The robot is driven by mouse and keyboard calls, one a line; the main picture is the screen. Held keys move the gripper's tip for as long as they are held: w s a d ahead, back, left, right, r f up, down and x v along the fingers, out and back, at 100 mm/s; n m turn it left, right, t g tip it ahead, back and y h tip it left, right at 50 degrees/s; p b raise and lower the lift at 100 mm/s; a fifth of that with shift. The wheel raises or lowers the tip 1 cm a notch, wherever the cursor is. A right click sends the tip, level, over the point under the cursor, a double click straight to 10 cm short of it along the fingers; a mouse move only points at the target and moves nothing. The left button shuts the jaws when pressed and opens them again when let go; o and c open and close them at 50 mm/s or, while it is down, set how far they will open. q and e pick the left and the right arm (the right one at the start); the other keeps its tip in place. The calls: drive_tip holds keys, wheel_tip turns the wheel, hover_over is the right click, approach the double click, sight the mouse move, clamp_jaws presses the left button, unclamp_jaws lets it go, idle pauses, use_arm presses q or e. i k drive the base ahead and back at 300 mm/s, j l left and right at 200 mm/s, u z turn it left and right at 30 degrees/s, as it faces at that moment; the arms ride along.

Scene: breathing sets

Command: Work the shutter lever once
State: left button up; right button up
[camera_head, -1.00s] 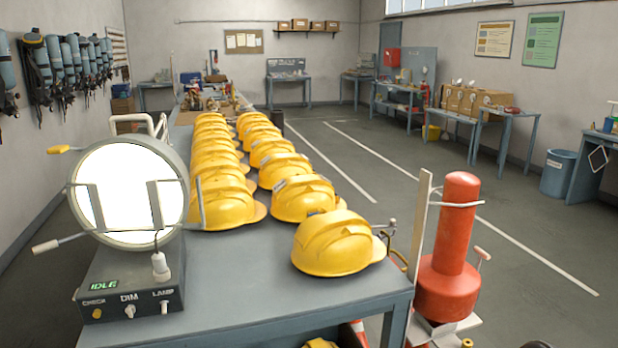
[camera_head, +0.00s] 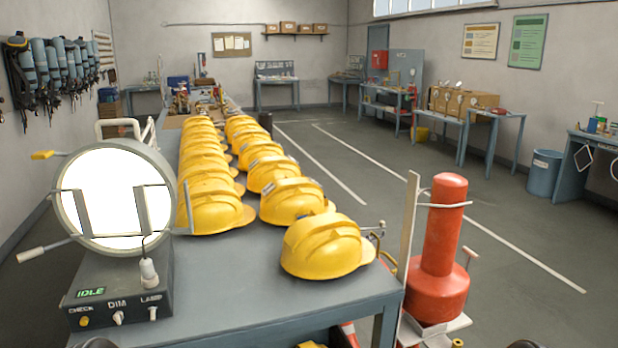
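A round lamp (camera_head: 115,198) with a bright white face stands on a dark control box (camera_head: 125,283) at the near left of the bench. A lever with a yellow tip (camera_head: 41,155) sticks out left from the lamp's upper side. A second lever with a pale grip (camera_head: 30,254) sticks out at its lower left. I cannot tell which one is the shutter lever. The box display (camera_head: 90,292) reads IDLE, above controls labelled CHECK, DIM and LAMP. Neither gripper is clearly in view; only dark rounded shapes show at the bottom edge, and nothing visible touches either lever.
Two rows of yellow helmets (camera_head: 326,246) fill the bench (camera_head: 245,297) right of the lamp. A red cylinder device (camera_head: 440,250) stands off the bench's right corner. Breathing sets (camera_head: 50,75) hang on the left wall. The floor (camera_head: 470,270) at right is largely clear.

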sight(44, 153)
drive_tip(key=i+l, duration=0.15)
drive_tip(key=l, duration=0.2)
drive_tip(key=i+l, duration=0.15)
drive_tip(key=l, duration=0.2)
drive_tip(key=i+l, duration=0.15)
drive_tip(key=l, duration=0.2)
drive_tip(key=i+l+u, duration=0.1)
drive_tip(key=l+u, duration=0.15)
drive_tip(key=u, duration=1.4)
